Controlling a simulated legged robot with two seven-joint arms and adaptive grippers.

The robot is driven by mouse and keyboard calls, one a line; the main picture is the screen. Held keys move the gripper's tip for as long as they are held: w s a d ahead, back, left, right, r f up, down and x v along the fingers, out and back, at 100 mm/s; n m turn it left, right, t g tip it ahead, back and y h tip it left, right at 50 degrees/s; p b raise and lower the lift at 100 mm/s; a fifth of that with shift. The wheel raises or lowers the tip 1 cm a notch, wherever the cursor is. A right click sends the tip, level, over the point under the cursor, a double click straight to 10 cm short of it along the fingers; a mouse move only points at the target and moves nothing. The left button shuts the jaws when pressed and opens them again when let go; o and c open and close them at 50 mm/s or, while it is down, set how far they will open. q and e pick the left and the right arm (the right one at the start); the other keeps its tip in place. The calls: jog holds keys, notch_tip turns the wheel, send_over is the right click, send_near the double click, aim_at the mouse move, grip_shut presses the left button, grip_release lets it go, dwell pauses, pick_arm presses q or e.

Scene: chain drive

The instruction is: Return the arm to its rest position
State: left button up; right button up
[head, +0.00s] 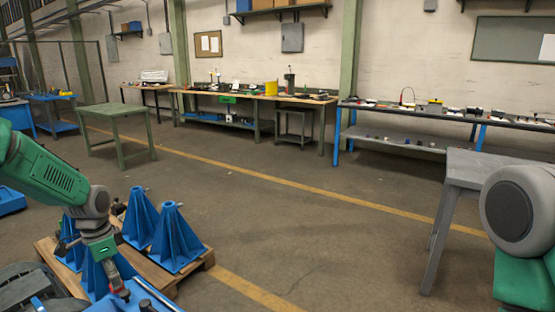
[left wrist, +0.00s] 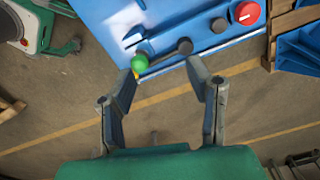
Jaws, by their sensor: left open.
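My left arm (head: 45,170) comes in from the left in the head view and reaches down toward the lower left. My left gripper (head: 120,294) is low at the picture's bottom, beside a blue surface partly cut off by the edge. In the left wrist view the gripper (left wrist: 164,72) is open, its two fingers apart with nothing held. Just beyond the fingertips is a blue panel (left wrist: 175,20) with a red button (left wrist: 247,13), a dark knob (left wrist: 184,46) and a green knob (left wrist: 139,63). I cannot tell whether a finger touches it. My right gripper is out of view.
A wooden pallet (head: 195,267) with several blue pyramid-shaped stands (head: 178,240) lies close to my left arm. A grey table (head: 485,170) stands at the right. A green table (head: 116,112) and workbenches (head: 250,97) are farther back. The middle floor is clear.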

pick_arm(q)
jog(key=s+d+f+n+b, duration=0.2)
jog(key=s+d+f, duration=0.5)
jog(key=f, duration=0.3)
jog(key=s+d+f+n+b, duration=0.1)
jog(key=s+d+f+b, duration=0.2)
jog(key=s+d+f, duration=0.5)
jog(key=s+d+f+n+b, duration=0.1)
jog(key=s+f+n+b, duration=0.1)
jog(key=s, duration=0.8)
jog(key=s+d+f+n+b, duration=0.1)
jog(key=s+f, duration=0.3)
jog(key=s, duration=0.6)
jog(key=shift+s+d+f+n+b, duration=0.2)
jog(key=shift+f+n+b, duration=0.3)
jog(key=shift+n, duration=0.3)
jog(key=shift+r, duration=0.1)
